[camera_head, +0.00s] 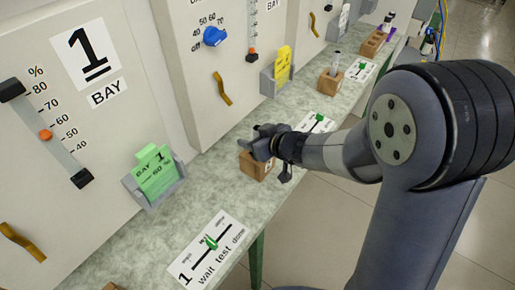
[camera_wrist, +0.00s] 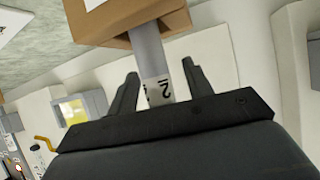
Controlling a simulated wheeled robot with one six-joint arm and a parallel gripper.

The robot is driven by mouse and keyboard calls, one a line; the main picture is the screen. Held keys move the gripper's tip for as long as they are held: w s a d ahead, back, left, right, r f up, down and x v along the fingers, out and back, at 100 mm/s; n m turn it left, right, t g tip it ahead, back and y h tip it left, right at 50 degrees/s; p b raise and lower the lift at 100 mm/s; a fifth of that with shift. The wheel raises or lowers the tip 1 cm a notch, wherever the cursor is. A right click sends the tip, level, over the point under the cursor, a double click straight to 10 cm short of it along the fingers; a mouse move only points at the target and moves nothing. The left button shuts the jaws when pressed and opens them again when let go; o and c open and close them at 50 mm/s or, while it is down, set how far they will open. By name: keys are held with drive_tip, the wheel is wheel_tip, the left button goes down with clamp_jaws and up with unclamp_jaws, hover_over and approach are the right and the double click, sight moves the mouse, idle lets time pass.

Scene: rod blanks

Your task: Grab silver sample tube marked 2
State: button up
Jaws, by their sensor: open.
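The silver sample tube (camera_wrist: 147,50) with a label reading 2 stands in a wooden block (camera_wrist: 95,27) in the wrist view. My gripper (camera_wrist: 160,72) is open, with one finger on each side of the tube near its labelled end. The fingers look apart from the tube. In the head view my gripper (camera_head: 262,143) is over the wooden block (camera_head: 256,166) on the bench, and the tube is hidden there by the gripper.
The speckled bench (camera_head: 208,185) runs along wall panels. A card with a slider (camera_head: 208,248) lies in front. Another wooden block (camera_head: 330,84) holds a tube farther back.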

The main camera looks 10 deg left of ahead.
drive_tip(key=c, duration=1)
clamp_jaws()
drive_tip(key=shift+r, duration=0.15)
